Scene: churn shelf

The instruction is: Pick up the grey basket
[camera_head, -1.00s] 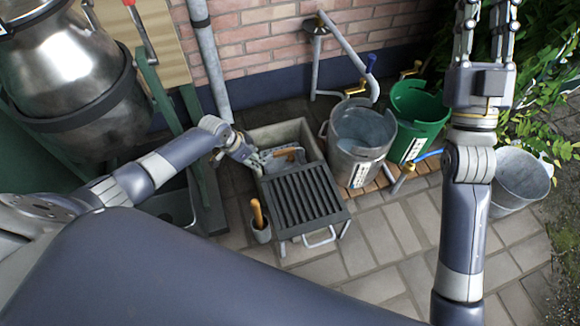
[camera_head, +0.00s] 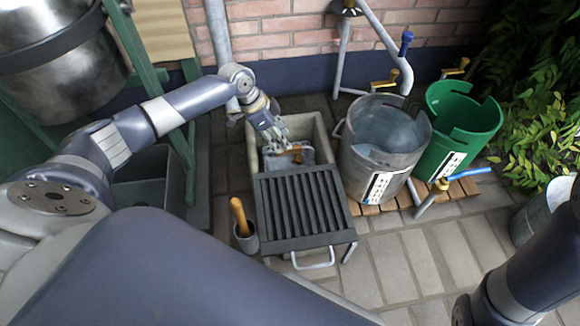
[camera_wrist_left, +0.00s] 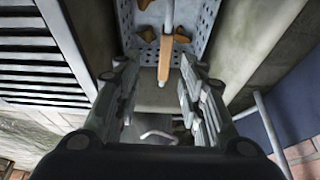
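The grey basket (camera_head: 305,157) sits inside a stone trough, just behind the slatted grate. In the left wrist view its perforated wall (camera_wrist_left: 205,30) shows at the top, with a thin rod and brown wooden pieces in it. My left gripper (camera_head: 275,142) reaches down over the basket from behind and left, hiding part of it. In the left wrist view my left gripper (camera_wrist_left: 155,85) has its fingers apart, with a brown piece (camera_wrist_left: 165,58) seen between them. I cannot tell whether a finger touches the basket. My right gripper is out of view.
The stone trough (camera_head: 319,130) surrounds the basket. The dark slatted grate (camera_head: 300,205) stands in front, with a cup (camera_head: 247,241) holding a wooden handle at its left. A metal bucket (camera_head: 385,150) and a green bucket (camera_head: 460,125) stand right.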

